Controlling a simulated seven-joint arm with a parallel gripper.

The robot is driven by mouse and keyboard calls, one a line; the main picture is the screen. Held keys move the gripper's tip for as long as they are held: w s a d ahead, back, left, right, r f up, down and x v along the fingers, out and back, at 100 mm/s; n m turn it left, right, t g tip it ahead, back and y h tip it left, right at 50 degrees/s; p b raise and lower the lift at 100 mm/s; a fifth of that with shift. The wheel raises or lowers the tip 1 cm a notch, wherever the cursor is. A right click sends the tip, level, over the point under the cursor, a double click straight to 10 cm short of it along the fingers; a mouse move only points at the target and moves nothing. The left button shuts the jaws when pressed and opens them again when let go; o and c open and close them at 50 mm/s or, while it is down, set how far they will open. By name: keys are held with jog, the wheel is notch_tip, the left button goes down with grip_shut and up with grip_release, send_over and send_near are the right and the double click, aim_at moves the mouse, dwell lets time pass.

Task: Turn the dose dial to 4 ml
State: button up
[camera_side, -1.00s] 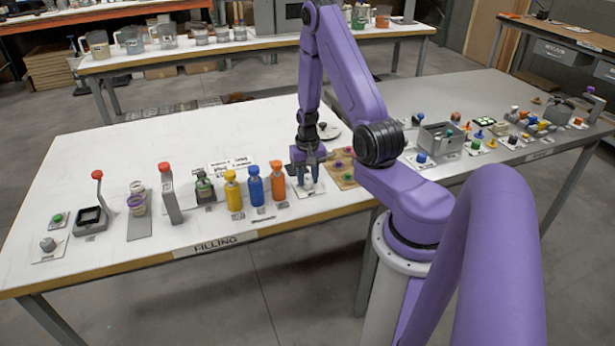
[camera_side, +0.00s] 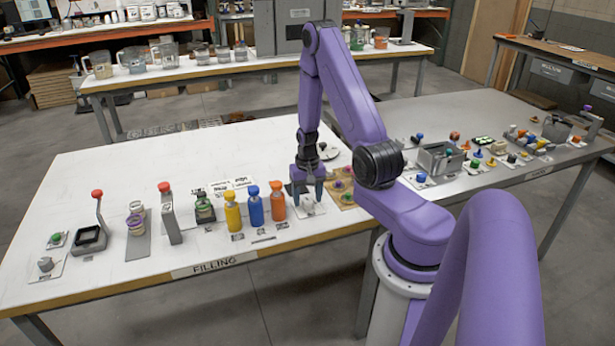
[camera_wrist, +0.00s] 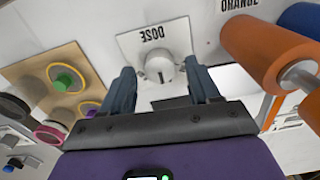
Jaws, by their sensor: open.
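The dose dial (camera_wrist: 161,70) is a round pale knob on a white plate labelled DOSE (camera_wrist: 154,34), which appears upside down in the wrist view. A short dark mark shows on the knob's face; I cannot read a scale or value. My gripper (camera_wrist: 160,76) is open, one finger on each side of the knob in the picture. Small gaps seem to show between fingers and knob, but I cannot tell whether either finger touches it. In the side view my gripper (camera_side: 307,196) points down over the dial's plate (camera_side: 310,209), and the knob is largely hidden there.
The orange bottle (camera_wrist: 264,52) stands close beside my gripper, with the blue bottle (camera_side: 256,207) and yellow bottle (camera_side: 233,213) farther left. On the other side is a tan board (camera_wrist: 32,72) with coloured knobs. The white table behind the bottles is mostly clear.

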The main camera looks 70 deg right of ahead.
aim_at(307, 200)
notch_tip(307, 200, up, 17)
dwell(0.7)
jog(key=a+r+n, duration=0.2)
jog(key=a+n, duration=0.3)
jog(key=a, duration=0.5)
jog(key=a+r+n, duration=0.2)
jog(key=a+n, duration=0.4)
jog(key=a, duration=0.4)
jog(key=s+a+n, duration=0.5)
jog(key=s, duration=0.3)
jog(key=s+a+r+n, duration=0.1)
jog(key=s+a+n, duration=0.4)
jog(key=s, duration=0.4)
jog(key=shift+s+r+n, duration=0.2)
jog(key=shift+s+n, duration=0.05)
jog(key=shift+n, duration=0.45)
